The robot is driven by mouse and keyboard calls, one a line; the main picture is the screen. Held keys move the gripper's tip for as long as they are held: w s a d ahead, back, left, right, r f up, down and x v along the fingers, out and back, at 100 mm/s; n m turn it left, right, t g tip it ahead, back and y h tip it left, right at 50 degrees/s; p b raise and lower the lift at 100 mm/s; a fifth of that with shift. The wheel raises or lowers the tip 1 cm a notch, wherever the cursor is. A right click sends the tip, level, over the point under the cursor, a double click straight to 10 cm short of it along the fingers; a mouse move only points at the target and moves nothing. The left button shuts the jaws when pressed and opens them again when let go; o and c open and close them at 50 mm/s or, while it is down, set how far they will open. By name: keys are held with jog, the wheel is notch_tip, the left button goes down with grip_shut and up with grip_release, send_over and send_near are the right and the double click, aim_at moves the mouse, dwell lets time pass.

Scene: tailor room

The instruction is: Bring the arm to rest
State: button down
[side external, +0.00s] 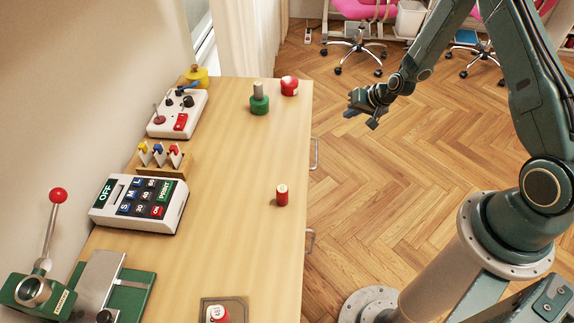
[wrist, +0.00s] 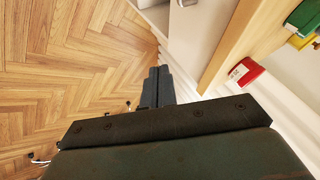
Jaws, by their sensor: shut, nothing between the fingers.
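My gripper (side external: 358,108) is in the air to the right of the wooden table (side external: 240,150), over the floor and near the table's far right corner. It touches nothing that I can see and holds nothing. In the wrist view its dark fingers (wrist: 156,86) are together and empty. My arm reaches in from the right side of the side external view.
On the table stand a green weight-like piece (side external: 259,104), a red-and-white piece (side external: 289,86), a red cylinder (side external: 282,195), a keypad box (side external: 140,203), a switch box (side external: 178,113) and a lever press (side external: 85,285). Pink chairs (side external: 357,10) stand behind. Open floor surrounds my gripper.

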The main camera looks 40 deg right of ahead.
jog(key=shift+s+r, duration=0.1)
jog(key=s+a+r+n+g, duration=0.1)
jog(key=s+a+r+n, duration=0.25)
jog(key=r, duration=0.85)
jog(key=s+a+r+n, duration=0.2)
jog(key=s+a+r, duration=0.25)
jog(key=r, duration=0.75)
jog(key=s+a+r, duration=0.2)
jog(key=s+r, duration=0.1)
jog(key=s, duration=0.4)
jog(key=s+a+r+n, duration=0.1)
jog(key=s+r, duration=0.3)
jog(key=s, duration=0.4)
jog(key=s+a+r+n, duration=0.1)
jog(key=s+a+r, duration=0.2)
jog(key=s, duration=0.4)
jog(key=shift+s+r+g+h, duration=0.15)
jog(key=shift+s+g+h, duration=0.05)
jog(key=shift+g+h, duration=0.2)
